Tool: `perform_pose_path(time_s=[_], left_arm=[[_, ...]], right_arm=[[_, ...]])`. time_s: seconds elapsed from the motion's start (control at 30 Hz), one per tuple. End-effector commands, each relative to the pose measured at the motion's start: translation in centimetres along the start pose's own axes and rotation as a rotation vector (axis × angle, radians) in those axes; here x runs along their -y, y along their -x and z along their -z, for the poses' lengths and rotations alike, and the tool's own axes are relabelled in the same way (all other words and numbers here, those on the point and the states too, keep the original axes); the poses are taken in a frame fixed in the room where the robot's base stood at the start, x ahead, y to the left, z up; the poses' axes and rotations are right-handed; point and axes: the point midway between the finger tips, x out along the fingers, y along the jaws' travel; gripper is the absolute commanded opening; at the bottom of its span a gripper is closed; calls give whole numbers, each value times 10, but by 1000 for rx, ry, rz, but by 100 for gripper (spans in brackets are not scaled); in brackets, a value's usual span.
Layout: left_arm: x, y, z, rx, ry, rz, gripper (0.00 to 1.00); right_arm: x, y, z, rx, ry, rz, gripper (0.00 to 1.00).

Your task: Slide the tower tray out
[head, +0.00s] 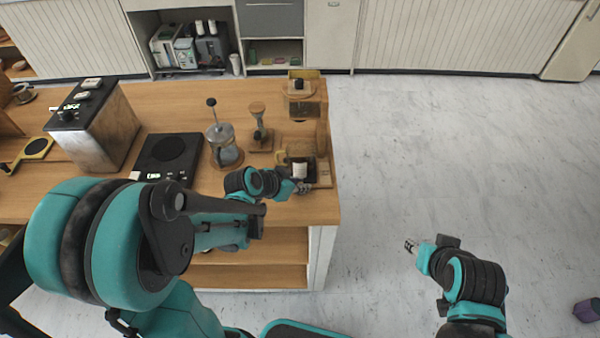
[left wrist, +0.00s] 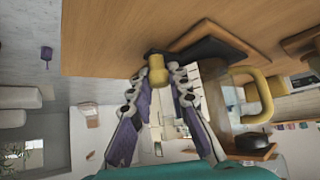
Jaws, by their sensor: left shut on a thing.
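The tower (head: 322,135) is a wooden stand at the right end of the wooden counter, with a yellow loop handle that shows in the left wrist view (left wrist: 262,97). Its dark tray (left wrist: 210,46) lies low against the wooden surface. A yellow knob (left wrist: 157,70) sits at the tray's near end. My left gripper (head: 302,187) is at the front of the tower; in the left wrist view its fingers (left wrist: 159,80) are closed on the knob from both sides. My right gripper (head: 411,246) is over the floor to the right, away from the counter; its finger opening is too small to judge.
A glass press (head: 222,143), a small wooden-topped stand (head: 258,128) and a black scale-like plate (head: 170,156) stand left of the tower. A metal grinder-like box (head: 95,125) is farther left. The counter's right edge is close to the tower; open floor (head: 440,150) lies beyond.

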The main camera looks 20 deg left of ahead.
Motion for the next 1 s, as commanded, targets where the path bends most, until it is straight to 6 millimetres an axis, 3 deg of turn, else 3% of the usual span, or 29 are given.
perform_pose_path(time_s=[0.27,0.3,0.33,0.73,1.0], left_arm=[[-4,1,-3,5,0,-7,0],[-4,1,-3,5,0,-8,25],[-4,1,-3,5,0,-8,27],[-2,8,-2,3,2,-4,27],[-3,47,-3,3,3,-3,27]], right_arm=[[0,0,0,0,0,0,40],[0,0,0,0,0,0,40],[0,0,0,0,0,0,40],[0,0,0,0,0,0,40],[0,0,0,0,0,0,40]])
